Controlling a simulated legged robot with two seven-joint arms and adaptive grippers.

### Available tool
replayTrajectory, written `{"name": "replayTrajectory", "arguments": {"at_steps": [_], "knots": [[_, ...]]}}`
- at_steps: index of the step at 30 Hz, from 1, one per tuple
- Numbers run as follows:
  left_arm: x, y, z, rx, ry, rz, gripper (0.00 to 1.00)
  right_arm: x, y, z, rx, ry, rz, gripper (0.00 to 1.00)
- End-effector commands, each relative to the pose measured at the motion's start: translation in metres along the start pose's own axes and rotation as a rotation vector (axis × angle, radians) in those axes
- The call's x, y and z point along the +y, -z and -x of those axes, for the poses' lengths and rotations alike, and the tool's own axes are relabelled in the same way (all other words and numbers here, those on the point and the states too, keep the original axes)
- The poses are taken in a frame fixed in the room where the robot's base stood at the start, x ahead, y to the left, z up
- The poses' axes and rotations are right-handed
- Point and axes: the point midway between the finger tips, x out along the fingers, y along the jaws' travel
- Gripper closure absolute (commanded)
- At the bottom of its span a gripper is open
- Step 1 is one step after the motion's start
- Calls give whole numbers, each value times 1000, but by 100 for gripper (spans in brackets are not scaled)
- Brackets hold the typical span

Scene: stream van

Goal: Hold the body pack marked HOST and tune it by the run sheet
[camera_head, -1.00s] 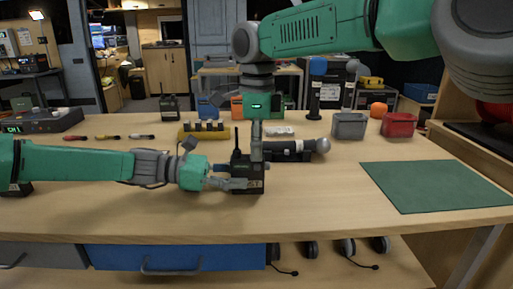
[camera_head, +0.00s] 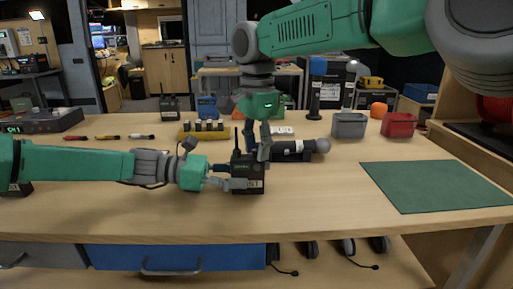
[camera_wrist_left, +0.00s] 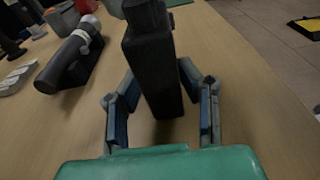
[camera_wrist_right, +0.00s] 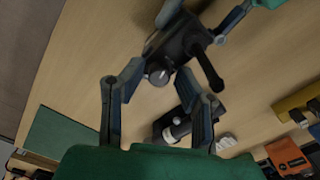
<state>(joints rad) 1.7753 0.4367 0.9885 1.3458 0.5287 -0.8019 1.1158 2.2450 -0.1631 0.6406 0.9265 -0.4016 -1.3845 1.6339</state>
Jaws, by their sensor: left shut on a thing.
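The black body pack (camera_head: 247,172) stands upright on the table, its stub antenna up; only the end of its label, "ST", is readable. My left gripper (camera_head: 236,184) is shut on its lower part from the left. In the left wrist view the pack (camera_wrist_left: 155,75) stands between the fingers. My right gripper (camera_head: 257,147) points down just above the pack's top. Contact with the knob cannot be told. The run sheet is not identifiable.
A dark handheld microphone (camera_head: 295,148) lies in a cradle close behind the pack. A yellow battery rack (camera_head: 204,132), a grey bin (camera_head: 349,126) and a red bin (camera_head: 398,124) stand farther back. A green mat (camera_head: 435,185) lies clear at right.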

Motion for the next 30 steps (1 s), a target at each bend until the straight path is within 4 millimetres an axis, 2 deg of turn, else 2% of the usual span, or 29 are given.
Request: {"name": "replayTrajectory", "arguments": {"at_steps": [8,10,11,16,23,30], "knots": [[0,-1,0,-1,0,-1,100,1,0,0,0,1,0,72],[0,-1,0,-1,0,-1,100,1,0,0,0,0,-1,93],[0,-1,0,-1,0,-1,100,1,0,0,0,0,-1,100],[0,-1,0,-1,1,-1,100,1,0,0,1,0,-17,100],[0,-1,0,-1,1,-1,100,1,0,0,2,0,-241,100],[0,-1,0,-1,1,-1,100,1,0,0,1,1,-259,100]]}}
